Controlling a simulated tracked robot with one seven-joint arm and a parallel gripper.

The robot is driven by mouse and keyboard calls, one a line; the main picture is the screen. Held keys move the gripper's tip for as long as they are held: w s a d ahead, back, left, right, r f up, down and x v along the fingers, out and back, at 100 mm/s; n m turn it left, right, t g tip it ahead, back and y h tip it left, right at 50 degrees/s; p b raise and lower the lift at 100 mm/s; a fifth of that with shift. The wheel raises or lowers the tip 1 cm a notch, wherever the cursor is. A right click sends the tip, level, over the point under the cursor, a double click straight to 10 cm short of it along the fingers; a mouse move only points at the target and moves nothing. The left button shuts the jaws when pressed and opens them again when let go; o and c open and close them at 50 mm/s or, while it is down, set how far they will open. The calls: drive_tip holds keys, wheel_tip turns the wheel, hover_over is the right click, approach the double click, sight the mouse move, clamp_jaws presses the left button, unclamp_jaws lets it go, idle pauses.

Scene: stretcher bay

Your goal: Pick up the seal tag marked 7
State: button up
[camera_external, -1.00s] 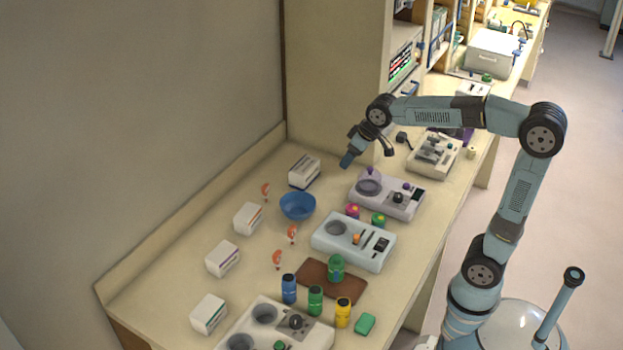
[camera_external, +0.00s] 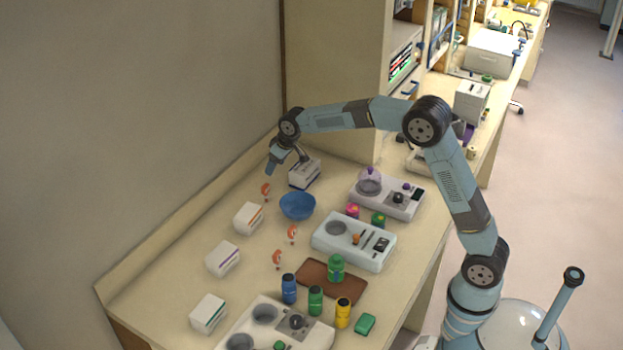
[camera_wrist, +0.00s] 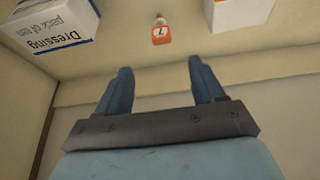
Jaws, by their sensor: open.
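The seal tag marked 7 (camera_wrist: 161,32) is orange with a white label and a small pale top, and lies on the bench ahead of my fingers in the wrist view. In the external view an orange-and-white tag (camera_external: 265,190) lies just below my gripper (camera_external: 271,170). Two similar tags, one in the middle (camera_external: 292,233) and one nearer (camera_external: 277,259), lie farther toward the front; their marks are too small to read. My gripper (camera_wrist: 157,78) is open and empty, its two blue fingers apart, above the bench near the wall and short of the tag.
A white Dressing box (camera_wrist: 52,28) is left of the tag in the wrist view, and another white box (camera_wrist: 240,12) is to its right. A blue bowl (camera_external: 297,206) stands near the tags. The wall (camera_external: 200,100) rises close behind my gripper.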

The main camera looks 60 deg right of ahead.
sight(264, 185)
drive_tip(key=x, duration=1.4)
drive_tip(key=shift+w+a+f, duration=0.2)
drive_tip(key=shift+w+f, duration=0.1)
drive_tip(key=shift+w, duration=0.05)
drive_tip(key=shift+c, duration=0.2)
drive_tip(key=c, duration=1)
drive_tip(key=shift+r, duration=0.1)
